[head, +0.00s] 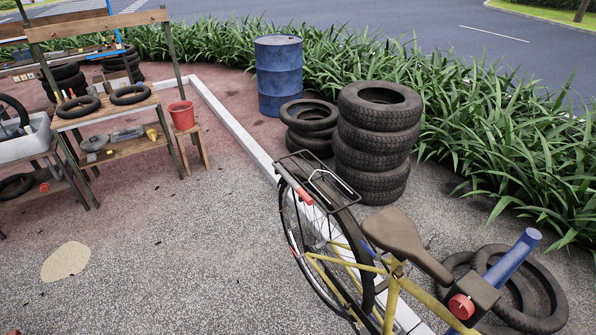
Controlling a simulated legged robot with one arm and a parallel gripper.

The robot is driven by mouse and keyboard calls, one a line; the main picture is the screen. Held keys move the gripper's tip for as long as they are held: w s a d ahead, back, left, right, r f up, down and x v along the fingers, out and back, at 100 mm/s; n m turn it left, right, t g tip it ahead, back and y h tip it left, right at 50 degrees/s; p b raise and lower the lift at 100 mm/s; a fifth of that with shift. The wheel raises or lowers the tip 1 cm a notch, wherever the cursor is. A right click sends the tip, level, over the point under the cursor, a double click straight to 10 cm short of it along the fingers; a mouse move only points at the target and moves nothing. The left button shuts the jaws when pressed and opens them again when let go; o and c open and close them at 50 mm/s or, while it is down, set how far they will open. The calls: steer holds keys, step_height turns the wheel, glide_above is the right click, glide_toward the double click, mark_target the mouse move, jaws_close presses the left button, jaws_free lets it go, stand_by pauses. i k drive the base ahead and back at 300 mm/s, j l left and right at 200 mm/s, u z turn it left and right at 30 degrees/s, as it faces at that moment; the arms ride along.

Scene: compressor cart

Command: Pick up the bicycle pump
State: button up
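I cannot make out a bicycle pump for certain in the head view. A yellow-framed bicycle (395,290) with a brown saddle (407,243) and a black rear rack (318,178) stands in the near right. A small red piece (304,197) shows by the rack; I cannot tell what it is. A blue bar with a dark block and a red knob (461,306) is beside the bicycle frame, at the lower right. My gripper is not in view.
A wooden workbench (105,107) with tyres and small items stands at left, near a red bucket (182,115) on a stool. A blue drum (279,75), stacked tyres (375,140) and flat tyres (540,290) line the planted edge. Gravel (180,255) at lower left is mostly clear.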

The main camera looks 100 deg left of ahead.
mark_target(286, 176)
steer(key=u, duration=3.4)
steer(key=z, duration=0.6)
steer(key=i+j+z, duration=0.15)
steer(key=j+z, duration=0.3)
steer(key=j, duration=0.25)
steer(key=j+z, duration=0.45)
steer(key=j, duration=0.25)
steer(key=j+z, duration=0.45)
steer(key=j, duration=0.25)
steer(key=k+j, duration=0.1)
steer(key=j, duration=0.65)
steer(key=k+j, duration=0.15)
steer(key=j, duration=0.2)
